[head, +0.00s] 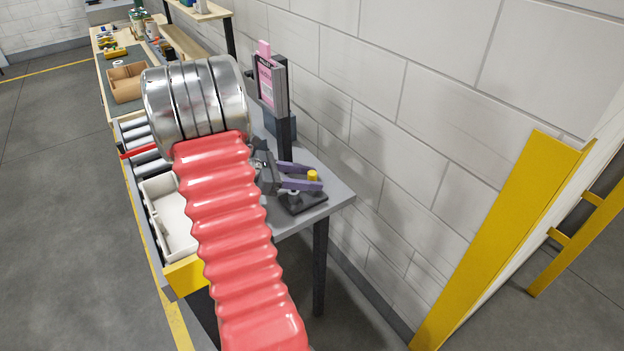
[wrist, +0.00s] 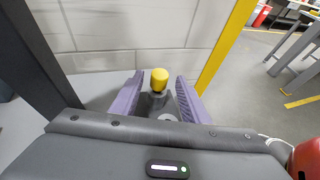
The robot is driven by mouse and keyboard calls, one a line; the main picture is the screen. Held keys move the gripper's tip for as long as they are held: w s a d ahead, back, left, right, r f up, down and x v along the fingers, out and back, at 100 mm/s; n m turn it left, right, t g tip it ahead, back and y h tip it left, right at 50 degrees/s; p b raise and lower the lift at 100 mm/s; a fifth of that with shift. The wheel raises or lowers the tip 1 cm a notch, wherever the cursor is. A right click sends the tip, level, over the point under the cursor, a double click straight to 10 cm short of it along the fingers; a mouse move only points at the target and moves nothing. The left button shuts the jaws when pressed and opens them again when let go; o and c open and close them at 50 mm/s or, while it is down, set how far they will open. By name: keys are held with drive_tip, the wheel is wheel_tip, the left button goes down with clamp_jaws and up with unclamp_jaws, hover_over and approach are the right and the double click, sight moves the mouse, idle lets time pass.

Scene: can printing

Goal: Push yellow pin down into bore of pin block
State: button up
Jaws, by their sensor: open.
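The yellow pin (head: 313,176) stands upright at the right end of the grey table, with its rounded yellow head on top. It also shows in the wrist view (wrist: 160,79), between and just beyond my finger tips. The dark pin block (head: 303,203) sits under it near the table corner; in the wrist view part of it (wrist: 157,102) shows below the head. The bore and the pin's lower end are hidden. My gripper (head: 305,177) has purple fingers, open and empty, on either side of the pin. I cannot tell whether a finger touches it.
A dark post with a pink-and-grey panel (head: 270,85) stands on the table (head: 335,190) close behind my gripper. A white tray (head: 170,220) lies at the left. The block wall (head: 400,140) is behind, and a yellow frame (head: 500,240) stands to the right.

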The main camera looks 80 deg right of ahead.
drive_tip(key=shift+x, duration=2.6)
clamp_jaws()
